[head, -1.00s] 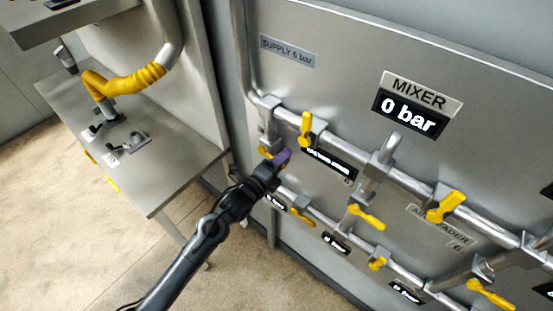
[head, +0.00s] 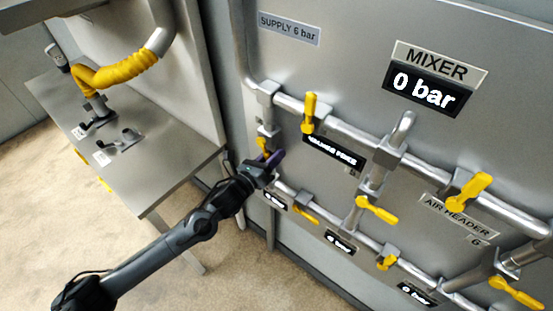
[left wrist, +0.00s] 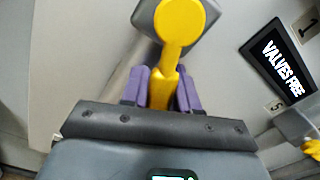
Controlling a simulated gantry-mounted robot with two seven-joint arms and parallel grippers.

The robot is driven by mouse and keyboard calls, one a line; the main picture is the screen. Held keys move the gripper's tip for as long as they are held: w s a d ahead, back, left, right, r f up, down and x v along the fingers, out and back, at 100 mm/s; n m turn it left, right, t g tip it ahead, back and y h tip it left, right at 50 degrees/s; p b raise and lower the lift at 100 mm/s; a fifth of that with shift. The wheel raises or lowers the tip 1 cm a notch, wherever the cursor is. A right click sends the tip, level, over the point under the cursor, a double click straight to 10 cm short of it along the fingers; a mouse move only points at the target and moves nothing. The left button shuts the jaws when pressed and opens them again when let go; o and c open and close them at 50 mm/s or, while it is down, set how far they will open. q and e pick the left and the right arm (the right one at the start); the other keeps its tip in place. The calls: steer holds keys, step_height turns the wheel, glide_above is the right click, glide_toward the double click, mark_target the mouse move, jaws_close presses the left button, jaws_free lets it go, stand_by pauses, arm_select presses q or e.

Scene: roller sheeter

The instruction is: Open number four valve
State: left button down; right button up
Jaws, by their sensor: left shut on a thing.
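My left gripper (head: 268,162), with purple fingers, reaches the left end of the pipe panel. In the left wrist view its fingers (left wrist: 162,90) are shut around the lower part of a yellow valve handle (left wrist: 178,22). The handle's round hub sits on a grey valve body above the fingers. In the head view this handle (head: 262,143) shows only partly behind the gripper. I can read no number for this valve, so I cannot tell whether it is number four. My right gripper is not in view.
Several other yellow-handled valves line the pipes, including one at upper left (head: 309,112) and one at right (head: 469,192). The mixer display (head: 423,95) reads 0 bar. A "VALVES FREE" sign (head: 333,151) is close right of my gripper. A metal table (head: 165,170) stands left.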

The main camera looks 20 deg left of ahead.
arm_select(q)
steer(key=m, duration=0.1)
steer(key=a+m+b, duration=0.1)
steer(key=m, duration=0.1)
steer(key=shift+w+a+f+b, duration=0.3)
steer(key=shift+a+f+b, duration=0.05)
steer(key=shift+f+b, duration=0.05)
steer(key=shift+w+a+m+b, duration=0.2)
steer(key=shift+a+m+b, duration=0.25)
steer(key=shift+m, duration=0.65)
steer(key=c, duration=0.9)
jaws_free()
steer(key=shift+r, duration=0.1)
steer(key=shift+c, duration=0.2)
steer(key=v, duration=1)
steer(key=shift+s+a, duration=0.15)
steer(key=shift+s, duration=0.2)
